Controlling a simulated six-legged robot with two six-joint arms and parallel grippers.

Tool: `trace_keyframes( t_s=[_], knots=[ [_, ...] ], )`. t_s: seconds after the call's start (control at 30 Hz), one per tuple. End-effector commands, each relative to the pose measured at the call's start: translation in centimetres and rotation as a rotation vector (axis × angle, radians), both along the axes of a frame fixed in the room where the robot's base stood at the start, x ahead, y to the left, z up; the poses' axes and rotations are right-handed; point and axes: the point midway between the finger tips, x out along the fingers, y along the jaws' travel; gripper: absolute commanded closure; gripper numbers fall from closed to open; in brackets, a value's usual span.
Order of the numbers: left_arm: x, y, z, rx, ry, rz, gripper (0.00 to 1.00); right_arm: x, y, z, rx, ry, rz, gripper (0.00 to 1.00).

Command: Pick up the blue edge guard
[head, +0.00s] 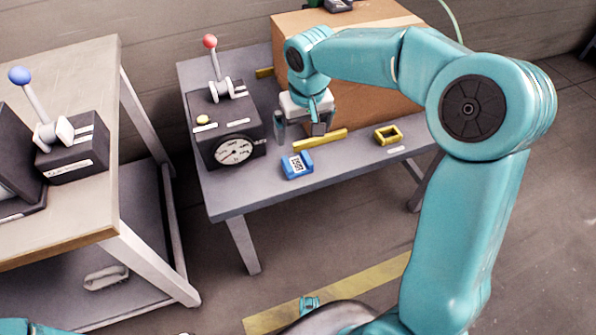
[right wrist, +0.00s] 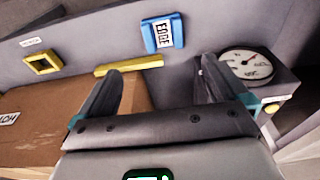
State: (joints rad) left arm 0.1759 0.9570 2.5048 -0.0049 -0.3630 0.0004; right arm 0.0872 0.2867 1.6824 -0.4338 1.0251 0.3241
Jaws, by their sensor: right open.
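The blue edge guard (head: 297,165) lies on the grey table near its front edge, with a white printed label on it. It also shows at the top of the right wrist view (right wrist: 162,33), ahead of the fingertips. My right gripper (head: 299,128) is open and empty above the table, behind the edge guard in the head view and apart from it. In the right wrist view the gap between its fingers (right wrist: 161,75) lines up roughly with the edge guard. My left gripper is not in view.
A yellow bar (head: 320,139) lies just behind the edge guard, and a yellow square frame (head: 388,134) lies to the right. A dark box with a gauge (head: 235,150) and red-knobbed lever stands left. A large cardboard box (head: 365,95) stands behind my gripper.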

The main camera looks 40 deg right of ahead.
Motion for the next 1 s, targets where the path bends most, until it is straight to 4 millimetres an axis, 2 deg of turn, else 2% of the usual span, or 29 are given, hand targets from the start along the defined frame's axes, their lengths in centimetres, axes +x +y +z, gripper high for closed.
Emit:
trace_keyframes(
  t_s=[0.03,0.1,0.23,0.47,0.8,1.0],
  knots=[
    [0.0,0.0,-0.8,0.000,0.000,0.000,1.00,0.1,-0.1,-1.8,0.000,0.005,0.000,0.00],
    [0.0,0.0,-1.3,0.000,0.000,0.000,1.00,0.5,-0.1,-3.4,0.000,0.005,0.001,0.00],
    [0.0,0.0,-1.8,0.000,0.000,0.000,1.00,0.9,-0.1,-5.5,0.002,0.003,0.001,0.00],
    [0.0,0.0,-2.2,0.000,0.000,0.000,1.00,1.0,-0.1,-7.0,0.001,0.001,0.001,0.00],
    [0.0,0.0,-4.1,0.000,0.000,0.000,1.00,1.4,0.3,-11.7,0.002,0.003,0.001,0.00],
    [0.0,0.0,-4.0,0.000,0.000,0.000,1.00,1.5,0.3,-11.7,0.002,0.000,0.001,0.00]
  ],
)
